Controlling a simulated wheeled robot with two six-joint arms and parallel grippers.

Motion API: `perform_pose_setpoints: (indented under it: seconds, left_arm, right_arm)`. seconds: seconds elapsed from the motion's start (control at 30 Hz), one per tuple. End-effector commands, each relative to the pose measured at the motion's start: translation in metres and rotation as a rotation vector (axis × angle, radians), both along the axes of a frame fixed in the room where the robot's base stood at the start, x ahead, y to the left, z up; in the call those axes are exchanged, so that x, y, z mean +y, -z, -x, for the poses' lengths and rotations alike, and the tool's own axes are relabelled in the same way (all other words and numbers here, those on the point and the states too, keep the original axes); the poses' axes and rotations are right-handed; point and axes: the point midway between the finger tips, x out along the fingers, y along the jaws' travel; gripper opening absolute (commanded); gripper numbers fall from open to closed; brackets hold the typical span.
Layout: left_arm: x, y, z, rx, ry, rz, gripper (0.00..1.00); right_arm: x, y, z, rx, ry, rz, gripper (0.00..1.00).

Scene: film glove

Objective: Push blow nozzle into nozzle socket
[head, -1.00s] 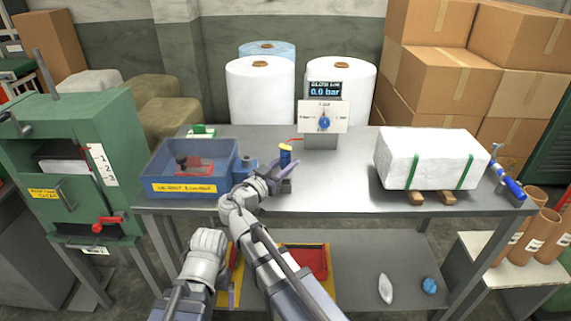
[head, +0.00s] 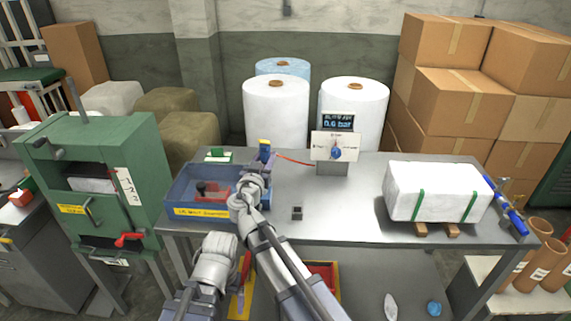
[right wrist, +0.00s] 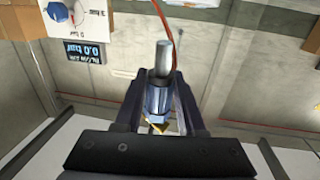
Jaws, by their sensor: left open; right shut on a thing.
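The blow nozzle (right wrist: 160,95), a blue body with a grey cylindrical tip, stands between the fingers of my right gripper (right wrist: 158,82), which is shut on it. A red hose (right wrist: 170,30) shows beyond the tip.
The blue lockout box (head: 175,195) is left of my right gripper. The regulator panel (head: 335,147) with a knob and display stands at the back. A white wrapped block (head: 435,190) is at right. The table middle (head: 345,210) is clear.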

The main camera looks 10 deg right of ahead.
Motion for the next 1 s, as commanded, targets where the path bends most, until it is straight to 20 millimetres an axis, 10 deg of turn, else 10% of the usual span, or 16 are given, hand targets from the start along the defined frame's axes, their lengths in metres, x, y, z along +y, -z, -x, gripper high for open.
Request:
perform_pose_setpoints:
  seconds: [1.0]
  left_arm:
    - [0.000, 0.022, 0.000, 0.000, 0.000, 0.000, 0.92]
  right_arm:
    - [0.016, 0.022, -0.009, 0.000, -0.072, 0.000, 0.00]
